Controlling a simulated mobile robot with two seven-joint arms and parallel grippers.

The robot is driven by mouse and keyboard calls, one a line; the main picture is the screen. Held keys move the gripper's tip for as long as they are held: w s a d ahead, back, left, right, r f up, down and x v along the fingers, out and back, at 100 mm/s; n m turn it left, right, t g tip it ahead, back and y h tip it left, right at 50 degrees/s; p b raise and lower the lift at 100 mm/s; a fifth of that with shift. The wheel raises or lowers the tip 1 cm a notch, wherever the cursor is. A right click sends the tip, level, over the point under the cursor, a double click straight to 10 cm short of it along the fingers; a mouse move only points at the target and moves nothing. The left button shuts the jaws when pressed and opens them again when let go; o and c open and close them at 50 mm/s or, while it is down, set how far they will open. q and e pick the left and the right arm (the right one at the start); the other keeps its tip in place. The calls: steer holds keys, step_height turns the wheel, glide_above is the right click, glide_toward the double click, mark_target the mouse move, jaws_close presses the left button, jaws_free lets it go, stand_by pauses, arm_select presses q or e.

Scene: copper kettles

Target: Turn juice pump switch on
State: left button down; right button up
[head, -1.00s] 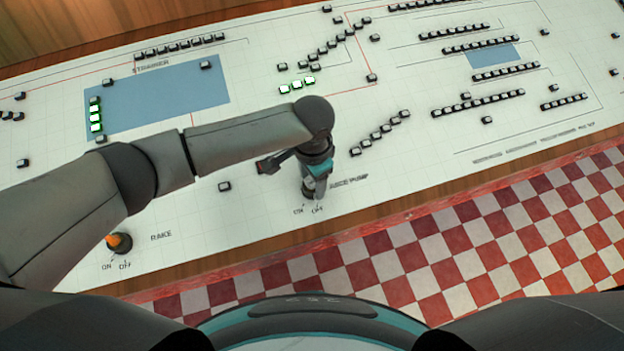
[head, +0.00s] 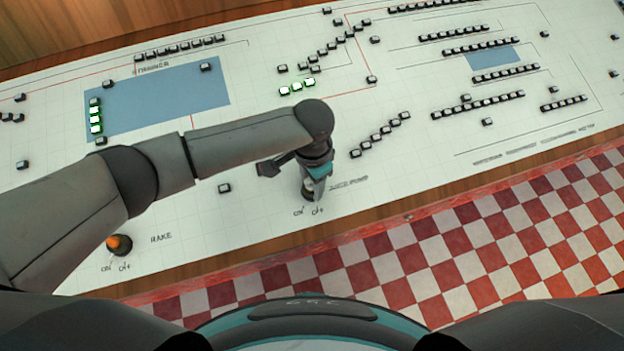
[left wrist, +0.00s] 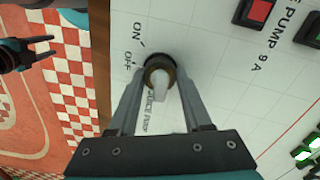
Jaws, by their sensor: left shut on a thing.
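The juice pump switch (left wrist: 158,68) is a round knob with a dark base and a pale lever on the white panel (left wrist: 215,90). ON and OFF labels stand beside it, and JUICE PUMP is printed near it. My left gripper (left wrist: 160,78) is shut on the switch, one finger on each side. In the head view my left gripper (head: 313,188) comes down on the panel's near edge and mostly hides the knob. I cannot tell which label the switch points to. My right gripper (left wrist: 38,50) appears open and empty over the floor in the left wrist view.
The rake switch (head: 119,244), with an orange top, stands at the panel's lower left. Several small black buttons and lit green lamps (head: 95,116) dot the panel. A red button (left wrist: 258,12) is near the knob. Red-and-white tiled floor (head: 440,250) is clear.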

arm_select(q)
steer(key=shift+m+p, duration=0.3)
steer(key=shift+m, duration=0.1)
steer(key=shift+m+p, duration=0.9)
steer(key=shift+m, duration=0.7)
steer(key=shift+m+p, duration=0.65)
steer(key=shift+m, duration=1.95)
steer(key=c, duration=0.6)
jaws_free()
step_height(320, 180, up, 15)
steer(key=p, duration=0.2)
steer(key=shift+r, duration=0.15)
